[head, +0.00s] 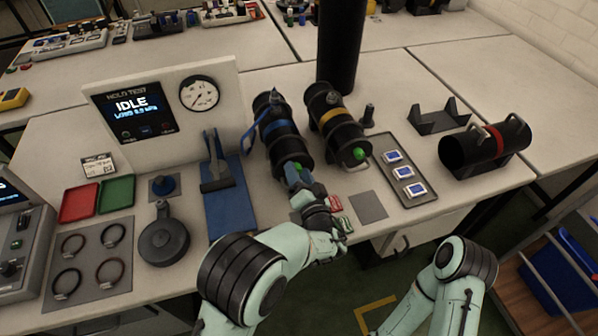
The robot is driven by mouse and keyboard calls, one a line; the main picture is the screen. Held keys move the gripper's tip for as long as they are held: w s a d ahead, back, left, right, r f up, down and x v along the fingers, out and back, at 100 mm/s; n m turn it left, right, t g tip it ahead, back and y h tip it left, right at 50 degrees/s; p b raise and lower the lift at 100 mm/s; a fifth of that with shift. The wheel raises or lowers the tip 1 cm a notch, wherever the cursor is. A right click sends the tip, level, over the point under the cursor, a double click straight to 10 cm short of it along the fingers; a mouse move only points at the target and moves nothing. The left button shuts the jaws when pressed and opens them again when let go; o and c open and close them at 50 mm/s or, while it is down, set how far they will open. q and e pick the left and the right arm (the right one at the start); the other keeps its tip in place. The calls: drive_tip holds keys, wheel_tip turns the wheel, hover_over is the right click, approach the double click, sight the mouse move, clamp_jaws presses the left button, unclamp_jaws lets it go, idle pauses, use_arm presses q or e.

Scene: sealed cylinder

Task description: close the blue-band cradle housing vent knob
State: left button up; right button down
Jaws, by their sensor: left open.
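The blue-band housing (282,130) is a black cylinder with a blue ring, lying in its cradle on the bench. Its near end points towards me. A bit of green, the vent knob (297,166), shows at that end, mostly hidden by my left gripper. My left gripper (292,174) is open, with its fingers at the knob. I cannot tell whether they touch it. My right arm shows at the lower right, but its gripper is not in view.
A yellow-band housing (335,117) with a green knob (359,154) lies close to the right. A grey tray (392,154) with blue-and-white items and a red-band cylinder (462,153) are further right. A blue mat (231,212) with a grey stand lies left. A panel (133,104) reads IDLE.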

use_arm(q)
drive_tip(key=shift+w, duration=0.15)
clamp_jaws()
